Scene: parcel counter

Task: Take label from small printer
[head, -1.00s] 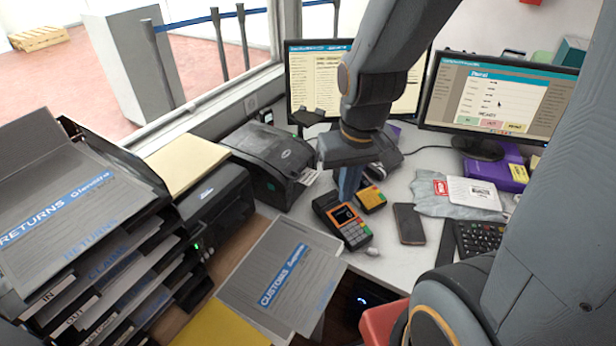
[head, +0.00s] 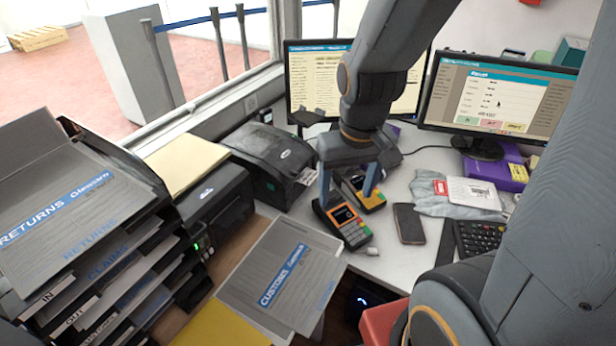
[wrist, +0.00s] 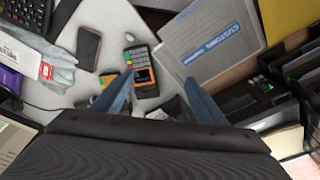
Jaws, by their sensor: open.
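A dark label printer (head: 268,160) sits on the counter below the window, left of my gripper. A small white label (head: 308,176) shows at its front slot. My gripper (head: 348,188) is open and empty, its two blue fingers pointing down to the right of the label and apart from it. The fingers are above a card terminal (head: 343,222) and a small yellow-and-dark device (head: 363,193). In the wrist view the open fingers (wrist: 158,82) have the card terminal (wrist: 143,75) between them. I cannot make out the label in the wrist view.
A larger black printer (head: 215,205) with a green light stands at the left beside stacked paper trays (head: 90,260). A grey customs folder (head: 282,275) lies in front. A phone (head: 408,223), a keyboard (head: 480,240) and two monitors (head: 497,100) are to the right and back.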

